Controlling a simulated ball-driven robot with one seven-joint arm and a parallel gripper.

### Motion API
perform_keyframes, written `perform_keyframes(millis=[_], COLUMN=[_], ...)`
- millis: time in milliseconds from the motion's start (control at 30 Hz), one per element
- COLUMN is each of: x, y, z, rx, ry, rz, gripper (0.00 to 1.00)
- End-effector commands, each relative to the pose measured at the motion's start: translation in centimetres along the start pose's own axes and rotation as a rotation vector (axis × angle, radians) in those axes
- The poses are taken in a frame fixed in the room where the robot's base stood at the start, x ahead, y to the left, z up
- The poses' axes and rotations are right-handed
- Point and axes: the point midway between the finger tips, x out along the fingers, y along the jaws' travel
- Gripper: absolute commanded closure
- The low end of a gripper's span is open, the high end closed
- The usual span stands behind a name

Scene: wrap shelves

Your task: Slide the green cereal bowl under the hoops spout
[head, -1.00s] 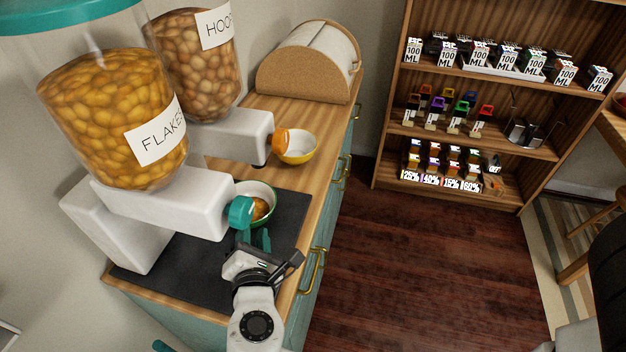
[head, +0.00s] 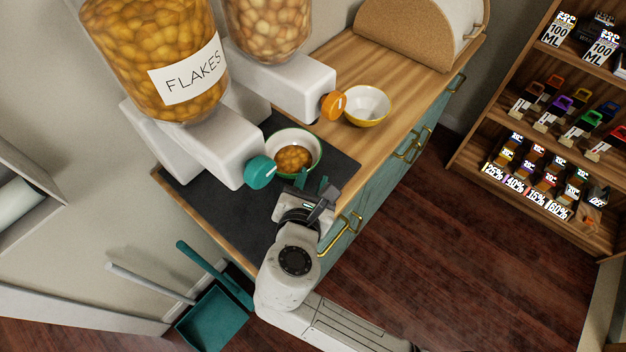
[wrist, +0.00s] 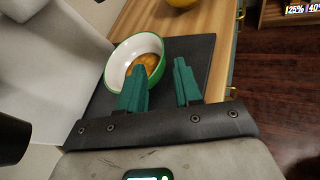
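The green cereal bowl (head: 316,145), green outside with a white inside, holds orange-brown cereal (head: 294,159). It stands on the dark mat beside the teal flakes spout (head: 261,172). The orange spout (head: 334,106) of the hoops dispenser is farther back along the counter. My gripper (head: 311,181) is at the near side of the green bowl. In the wrist view my gripper (wrist: 160,66) has its teal fingers apart with nothing clearly held between them. The left finger overlaps the near rim of the green bowl (wrist: 113,66); contact cannot be told.
A yellow bowl (head: 367,120) stands just right of the orange spout. The flakes dispenser (head: 205,145) borders the green bowl on the left. The dark mat (head: 222,212) ends before the bare wooden counter (head: 400,85). A bread box (head: 400,30) stands behind.

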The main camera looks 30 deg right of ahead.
Motion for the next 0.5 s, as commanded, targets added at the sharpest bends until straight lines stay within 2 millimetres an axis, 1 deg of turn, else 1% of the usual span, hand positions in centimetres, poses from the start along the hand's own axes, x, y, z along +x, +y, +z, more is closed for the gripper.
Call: perform_keyframes(millis=[167,400,500], x=[2.1,6.3,7.9], y=[-0.1,-0.1,-0.1], z=[0.1,0.1,0.1], rx=[0.001,0.001,0.002], ry=[0.000,-0.001,0.000], rz=[-0.003,-0.004,-0.003], gripper=[0.66,0.66,0.66])
